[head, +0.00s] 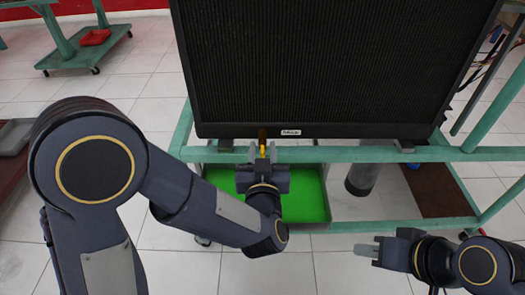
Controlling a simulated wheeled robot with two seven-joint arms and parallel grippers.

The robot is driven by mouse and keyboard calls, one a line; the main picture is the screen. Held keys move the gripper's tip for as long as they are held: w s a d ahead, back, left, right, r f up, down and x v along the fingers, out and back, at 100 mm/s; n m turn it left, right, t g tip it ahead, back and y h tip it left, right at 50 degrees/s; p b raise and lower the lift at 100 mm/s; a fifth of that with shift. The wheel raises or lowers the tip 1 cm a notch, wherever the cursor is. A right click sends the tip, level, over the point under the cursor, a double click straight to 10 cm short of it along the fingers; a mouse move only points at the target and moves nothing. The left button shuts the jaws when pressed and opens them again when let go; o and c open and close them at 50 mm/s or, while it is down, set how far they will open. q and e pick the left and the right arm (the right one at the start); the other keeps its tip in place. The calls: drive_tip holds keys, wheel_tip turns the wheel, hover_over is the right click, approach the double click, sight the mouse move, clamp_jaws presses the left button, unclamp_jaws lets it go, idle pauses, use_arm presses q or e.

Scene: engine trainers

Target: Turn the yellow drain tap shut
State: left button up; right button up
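The yellow drain tap (263,148) sits under the bottom edge of the black radiator (310,65), near its left part. My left gripper (262,156) is at the tap, with one fingertip on each side of the yellow part. Whether the fingers press on it cannot be told from this view, and the gripper hides the tap's lower part. My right gripper (362,248) is low at the right, pointing left, apart from the tap and the stand. Its fingers look close together and nothing shows between them.
A green frame bar (350,154) runs below the radiator. A bright green tray (307,197) lies under the tap. A grey cylinder (361,180) stands right of it, near a brown panel (437,190). The tiled floor in front is clear.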

use_arm(q)
drive_tip(key=shift+w, duration=0.3)
clamp_jaws()
